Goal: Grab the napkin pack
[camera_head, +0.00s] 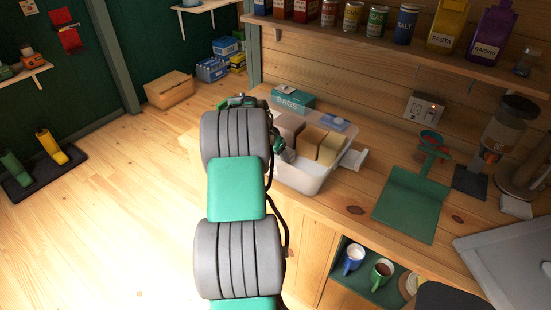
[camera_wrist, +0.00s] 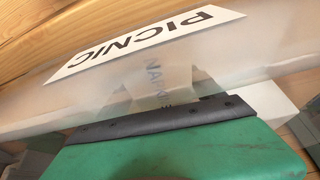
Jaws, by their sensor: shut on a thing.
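A pale pack with lettering beginning "NAP" (camera_wrist: 160,78), the napkin pack, shows blurred through a translucent wall in the wrist view. In the head view my gripper (camera_head: 286,152) is partly hidden by my arm and sits at the left side of the clear box (camera_head: 300,180). Which pack in the box is the napkin pack cannot be told there.
The clear box carries a PICNIC label (camera_wrist: 145,40) and holds several brown and cream packs. A teal BAGS box (camera_head: 292,98) stands behind it. A green dustpan (camera_head: 412,205) lies to the right. A shelf with jars (camera_head: 378,20) hangs above. Mugs (camera_head: 382,272) stand in the niche below.

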